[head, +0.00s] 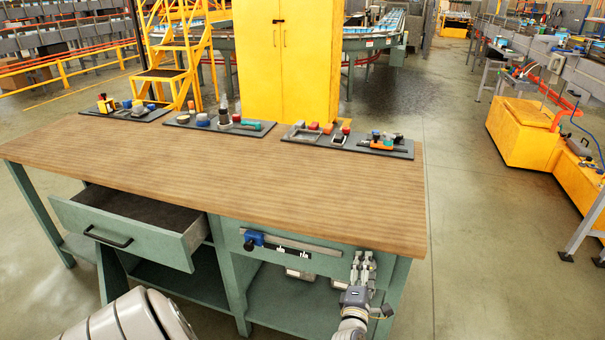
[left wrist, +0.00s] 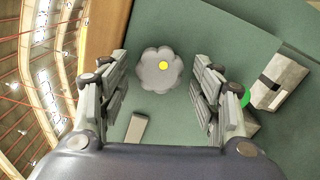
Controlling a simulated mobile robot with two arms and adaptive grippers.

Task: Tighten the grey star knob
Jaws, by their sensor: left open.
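The grey star knob (left wrist: 158,69) shows in the left wrist view, a lobed round knob with a yellow dot, set against the green bench panel (left wrist: 190,35). My left gripper (head: 363,262) is open in front of the right end of the bench front in the head view. In the left wrist view its two fingers (left wrist: 161,80) stand apart on either side of the knob, with a gap on each side. The knob cannot be made out in the head view, where the gripper covers that spot. My right gripper is not in view.
A blue clamp (head: 254,239) on a grey rail sits left of the gripper on the bench front. The drawer (head: 130,235) stands open at the left. Trays of tools (head: 215,123) line the back of the wooden top (head: 230,175), whose middle is clear.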

